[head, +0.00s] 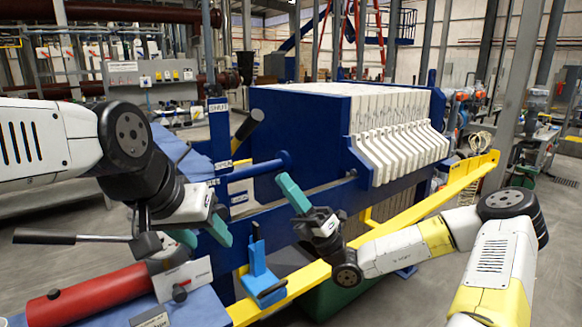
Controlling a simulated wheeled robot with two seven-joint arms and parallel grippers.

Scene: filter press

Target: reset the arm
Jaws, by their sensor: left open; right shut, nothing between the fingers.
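My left arm comes in from the left. Its gripper (207,240) has teal fingers spread apart and is empty, over the blue bench end near a dark lever handle (45,237). Whether it touches the lever's hub cannot be told. My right arm comes in from the right. Its gripper (287,181) has its teal fingers together, pointing up and left, in front of the blue beam of the filter press (300,115). Nothing shows between those fingers. The press carries a row of white plates (395,130).
A red cylinder (90,296) lies on the blue bench at lower left. A grey control box (150,73) stands behind. Grey floor is open at lower right.

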